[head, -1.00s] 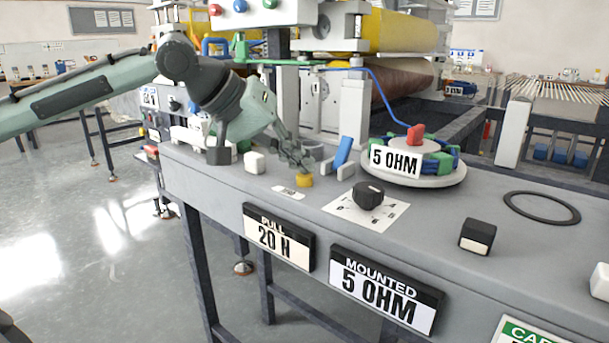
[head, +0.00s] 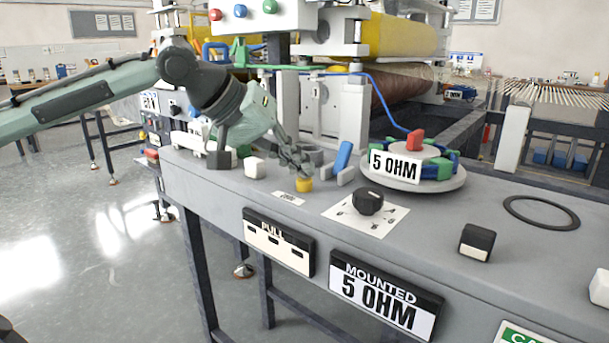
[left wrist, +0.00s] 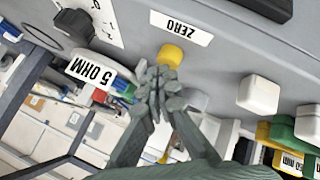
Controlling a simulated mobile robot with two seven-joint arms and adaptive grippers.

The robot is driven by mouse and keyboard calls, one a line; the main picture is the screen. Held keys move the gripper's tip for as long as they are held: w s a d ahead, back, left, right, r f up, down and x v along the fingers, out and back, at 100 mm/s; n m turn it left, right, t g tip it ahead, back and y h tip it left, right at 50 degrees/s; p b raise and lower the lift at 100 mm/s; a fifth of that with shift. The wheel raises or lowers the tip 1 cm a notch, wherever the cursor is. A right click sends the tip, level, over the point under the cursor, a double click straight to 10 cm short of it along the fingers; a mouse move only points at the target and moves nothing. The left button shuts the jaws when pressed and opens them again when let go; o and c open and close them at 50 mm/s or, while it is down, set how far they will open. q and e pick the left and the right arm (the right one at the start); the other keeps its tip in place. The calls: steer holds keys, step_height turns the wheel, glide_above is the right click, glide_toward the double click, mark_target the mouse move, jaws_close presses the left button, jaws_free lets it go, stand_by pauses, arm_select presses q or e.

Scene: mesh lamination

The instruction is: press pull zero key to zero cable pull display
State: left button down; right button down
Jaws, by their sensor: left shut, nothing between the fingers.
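The yellow zero key (head: 304,185) stands on the grey bench top behind its small white label. In the left wrist view the key (left wrist: 171,56) is beside the label reading ZERO (left wrist: 181,27). My left gripper (head: 303,169) is shut and empty, its fingertips at the key's top, touching or very nearly so. It also shows in the left wrist view (left wrist: 158,78), overlapping the key's edge. The pull display (head: 278,242) on the bench front reads PULL above a row of dashes. My right gripper is in no view.
A black knob (head: 368,201) on a white dial plate and a blue lever (head: 342,154) are right of the key. A white block (head: 254,167) is to its left. A round stand tagged 5 OHM (head: 394,165) and a MOUNTED 5 OHM display (head: 385,295) are further right.

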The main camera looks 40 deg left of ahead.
mark_target(300, 180)
arm_select(q)
steer(key=shift+r+p, duration=0.3)
steer(key=shift+r, duration=0.25)
step_height(300, 180, up, 5)
steer(key=p, duration=0.5)
steer(key=shift+r, duration=0.1)
stand_by(0.6)
